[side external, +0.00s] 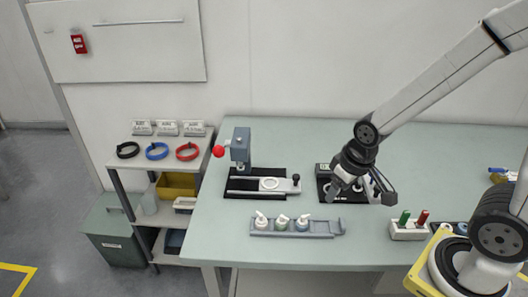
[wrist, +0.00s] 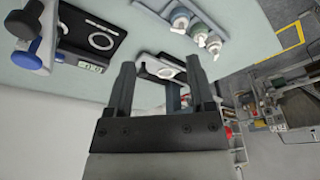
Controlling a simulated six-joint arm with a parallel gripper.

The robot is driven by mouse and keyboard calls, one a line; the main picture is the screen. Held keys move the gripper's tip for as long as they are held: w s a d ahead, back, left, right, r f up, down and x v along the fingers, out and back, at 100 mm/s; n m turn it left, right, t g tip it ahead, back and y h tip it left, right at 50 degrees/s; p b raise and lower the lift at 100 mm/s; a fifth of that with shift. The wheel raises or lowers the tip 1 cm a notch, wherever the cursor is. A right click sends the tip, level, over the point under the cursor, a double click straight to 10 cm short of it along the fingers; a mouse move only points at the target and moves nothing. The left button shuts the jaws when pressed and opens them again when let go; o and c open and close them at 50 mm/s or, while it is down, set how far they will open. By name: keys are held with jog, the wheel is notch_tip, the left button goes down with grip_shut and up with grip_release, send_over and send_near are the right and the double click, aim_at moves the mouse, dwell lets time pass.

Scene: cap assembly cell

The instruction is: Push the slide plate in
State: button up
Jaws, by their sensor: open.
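The black fixture (wrist: 95,40) has a ring and a small display. A block with green and red handles (side external: 408,230) stands at right. Shelves with coloured rings (side external: 157,151) stand left.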

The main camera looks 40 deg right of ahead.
jog(key=w, duration=0.1)
jog(key=m+g, duration=0.1)
jog(key=g, duration=0.1)
send_near(296, 175)
jog(key=shift+s+a+f, duration=0.3)
jog(key=shift+s+a, duration=0.05)
jog(key=shift+w+d+f+g, duration=0.15)
jog(key=shift+w+d+g, duration=0.15)
jog(key=shift+w, duration=0.25)
jog(key=shift+f, duration=3.9)
grip_shut()
